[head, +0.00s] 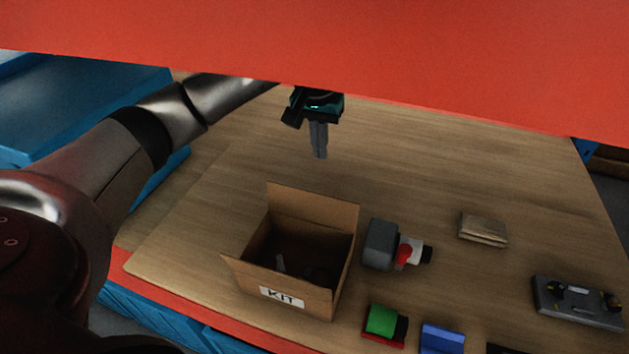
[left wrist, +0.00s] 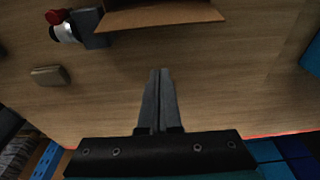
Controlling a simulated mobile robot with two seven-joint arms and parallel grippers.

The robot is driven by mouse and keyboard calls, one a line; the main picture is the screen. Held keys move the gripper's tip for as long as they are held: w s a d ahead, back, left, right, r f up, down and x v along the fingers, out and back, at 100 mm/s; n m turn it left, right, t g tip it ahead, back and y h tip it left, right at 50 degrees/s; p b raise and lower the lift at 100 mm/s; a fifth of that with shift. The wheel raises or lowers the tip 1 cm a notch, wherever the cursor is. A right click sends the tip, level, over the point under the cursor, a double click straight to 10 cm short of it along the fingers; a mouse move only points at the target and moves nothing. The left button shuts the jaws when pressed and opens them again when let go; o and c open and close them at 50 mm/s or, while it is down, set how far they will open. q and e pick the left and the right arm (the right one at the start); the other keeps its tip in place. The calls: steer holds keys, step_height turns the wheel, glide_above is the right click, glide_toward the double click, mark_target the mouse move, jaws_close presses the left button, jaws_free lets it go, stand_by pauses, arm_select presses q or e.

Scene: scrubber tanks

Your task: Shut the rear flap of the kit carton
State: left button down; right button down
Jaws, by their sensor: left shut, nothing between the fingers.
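The kit carton (head: 333,287) is an open brown box with a white KIT label, standing on the wooden table. Its rear flap (head: 313,208) stands up at the far side, and the inside shows with small items in it. The flap also shows at the top of the left wrist view (left wrist: 165,17). My left gripper (head: 320,156) is beyond the carton, above the table behind the rear flap, pointing down. Its fingers are shut with nothing between them, apart from the flap. They also show in the left wrist view (left wrist: 158,72). My right gripper is not in view.
A grey block-shaped device (head: 380,244) with a red and white part stands close right of the carton. A green item (head: 382,320), a blue item (head: 442,339), a tan packet (head: 483,230) and a grey fixture (head: 578,302) lie farther right. A red beam (head: 400,60) crosses above.

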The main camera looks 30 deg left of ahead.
mark_target(311, 207)
arm_select(q)
step_height(311, 207, down, 7)
steer(key=s+p, duration=0.2)
steer(key=p, duration=0.1)
steer(key=shift+s+d, duration=0.3)
steer(key=shift+d, duration=0.05)
steer(key=shift+f, duration=0.1)
